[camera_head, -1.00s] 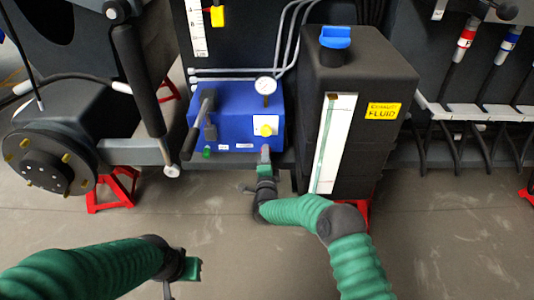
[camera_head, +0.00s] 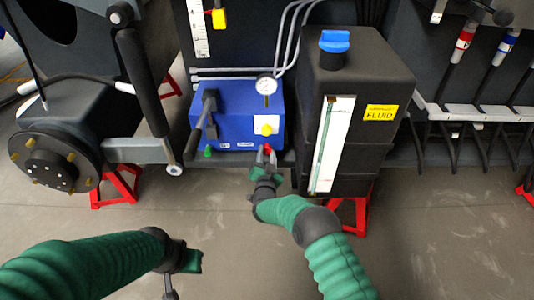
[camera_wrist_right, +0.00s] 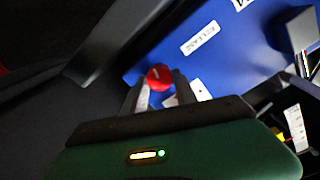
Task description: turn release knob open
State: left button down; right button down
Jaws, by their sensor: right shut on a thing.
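The red release knob (camera_head: 267,149) sits low on the front of the blue pump box (camera_head: 240,104). In the right wrist view the red knob (camera_wrist_right: 159,77) lies between the two fingers, close to a white "RELEASE" label (camera_wrist_right: 200,38) on the blue face. My right gripper (camera_head: 267,157) reaches the knob from below and is shut on it; the fingers also show in the wrist view (camera_wrist_right: 160,92). My left gripper (camera_head: 190,262) is low at the left, over the floor and away from the box; its fingers cannot be made out.
A black fluid tank (camera_head: 352,110) with a blue cap (camera_head: 334,41) stands just right of the box. A lever (camera_head: 201,123) and a gauge (camera_head: 266,85) are on the box. A hub (camera_head: 50,163) and a red stand (camera_head: 115,187) are at left. The floor in front is open.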

jog(key=shift+s+a+f+n, duration=0.15)
jog(key=shift+f+n, duration=0.15)
jog(key=shift+n, duration=0.55)
jog(key=shift+s+a+f+n, duration=0.1)
jog(key=shift+f+n, duration=0.15)
jog(key=shift+n, duration=0.6)
jog(key=c, duration=1.2)
grip_release()
jog(key=shift+c, duration=0.2)
jog(key=shift+o, duration=1.4)
jog(key=shift+w, duration=0.15)
jog(key=shift+r, duration=0.25)
jog(key=shift+d, duration=0.1)
jog(key=shift+r+p, duration=0.1)
jog(key=shift+p, duration=0.2)
